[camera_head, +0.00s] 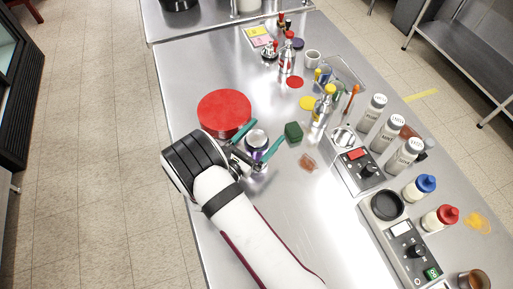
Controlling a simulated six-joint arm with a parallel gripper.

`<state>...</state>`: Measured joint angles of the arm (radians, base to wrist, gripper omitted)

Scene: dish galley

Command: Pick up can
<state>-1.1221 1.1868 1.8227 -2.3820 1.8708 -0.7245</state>
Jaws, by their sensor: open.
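A can (257,140) with a pale silvery top and a dark purple body stands upright on the steel table. The fingers are apart, and I cannot tell whether either one touches the can. The lower part of the can is partly hidden by the gripper.
A dark green block (293,132) is close to the right finger. White-capped bottles (373,110), a scale (357,168) and squeeze bottles (419,188) line the right side.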

